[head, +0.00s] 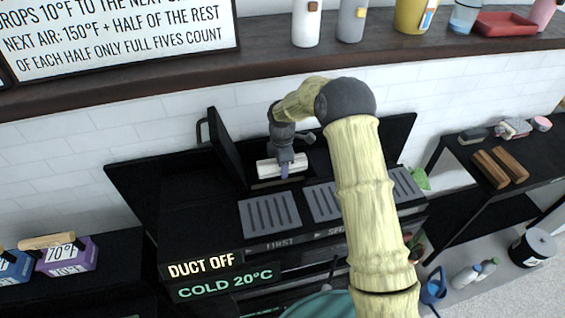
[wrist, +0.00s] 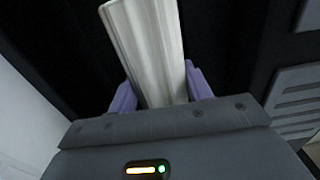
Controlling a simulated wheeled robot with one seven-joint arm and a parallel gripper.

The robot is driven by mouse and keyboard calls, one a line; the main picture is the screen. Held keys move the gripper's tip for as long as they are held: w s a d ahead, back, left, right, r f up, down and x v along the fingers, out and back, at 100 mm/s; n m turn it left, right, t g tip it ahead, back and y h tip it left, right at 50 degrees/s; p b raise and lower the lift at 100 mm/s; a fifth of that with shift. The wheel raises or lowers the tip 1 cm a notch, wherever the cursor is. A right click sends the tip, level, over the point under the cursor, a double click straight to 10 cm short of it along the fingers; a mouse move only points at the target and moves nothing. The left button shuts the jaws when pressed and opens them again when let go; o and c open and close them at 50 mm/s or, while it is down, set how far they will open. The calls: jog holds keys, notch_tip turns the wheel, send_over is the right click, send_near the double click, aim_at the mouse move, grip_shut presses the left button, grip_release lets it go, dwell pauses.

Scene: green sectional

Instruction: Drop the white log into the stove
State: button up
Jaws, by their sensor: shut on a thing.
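The white log (head: 270,168) is held in my gripper (head: 284,171) in the head view, over the black stove at its back left. In the wrist view the pale log (wrist: 150,45) stands out between the two purple fingers of my gripper (wrist: 160,88), which are shut on it. The black stove (head: 180,215) has an upright open lid (head: 226,150) just left of the log, with a dark opening below. Whether the log touches the stove's rim cannot be told.
Slotted grey plates (head: 269,217) lie along the stove's front top. Signs read "DUCT OFF" (head: 201,265) and "COLD 20°C" (head: 225,283). Brown logs (head: 500,167) lie on a black shelf at right. A wooden ledge (head: 260,65) with bottles runs above. A purple box (head: 68,256) stands at left.

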jog(key=shift+f, duration=0.7)
jog(key=o, duration=1.2)
jog(key=shift+o, duration=0.2)
